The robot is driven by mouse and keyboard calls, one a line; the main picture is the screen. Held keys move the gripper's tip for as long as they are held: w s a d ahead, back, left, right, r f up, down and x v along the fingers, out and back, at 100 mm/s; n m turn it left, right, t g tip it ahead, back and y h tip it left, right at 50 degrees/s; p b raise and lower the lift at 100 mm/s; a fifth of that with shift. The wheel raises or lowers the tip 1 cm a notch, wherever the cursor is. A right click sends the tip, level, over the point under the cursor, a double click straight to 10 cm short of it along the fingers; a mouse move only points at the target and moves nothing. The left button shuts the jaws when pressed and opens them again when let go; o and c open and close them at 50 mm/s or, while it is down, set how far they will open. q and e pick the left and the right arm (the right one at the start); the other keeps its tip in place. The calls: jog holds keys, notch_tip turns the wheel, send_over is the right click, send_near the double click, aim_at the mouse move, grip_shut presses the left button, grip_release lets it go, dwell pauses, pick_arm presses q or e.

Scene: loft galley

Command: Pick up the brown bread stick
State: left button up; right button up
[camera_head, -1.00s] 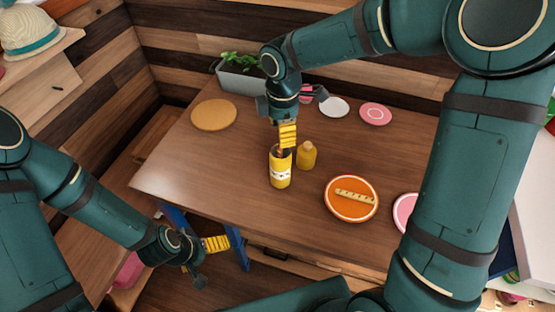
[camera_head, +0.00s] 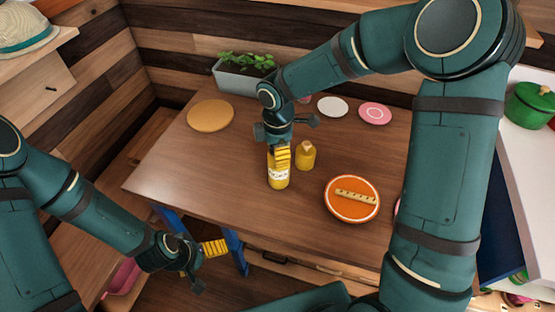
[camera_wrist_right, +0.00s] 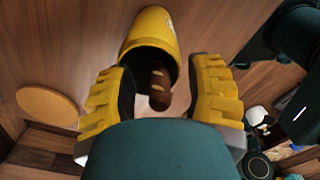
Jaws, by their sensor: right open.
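The brown bread stick (camera_wrist_right: 159,88) stands in a yellow cylindrical container with a white label (camera_head: 278,178); only its upper end shows at the dark mouth in the right wrist view. The container also shows there (camera_wrist_right: 150,30). My right gripper (camera_head: 279,158) is pointed down over the container's mouth. In the right wrist view its two yellow fingers are open, one on each side of the bread stick; I cannot tell whether they touch the container. My left gripper (camera_head: 214,247) is low at the table's front left, away from the container; its jaw opening is unclear.
A small yellow bottle (camera_head: 306,156) stands just right of the container. An orange plate (camera_head: 338,211) with a yellow strip lies further right. A round tan board (camera_head: 210,116), a planter (camera_head: 238,82), a white plate (camera_head: 333,107) and a pink plate (camera_head: 375,114) are behind. The table's left part is clear.

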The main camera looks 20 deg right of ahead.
grip_shut()
notch_tip(320, 180, up, 10)
jog(key=p, duration=0.2)
jog(key=shift+p, duration=0.35)
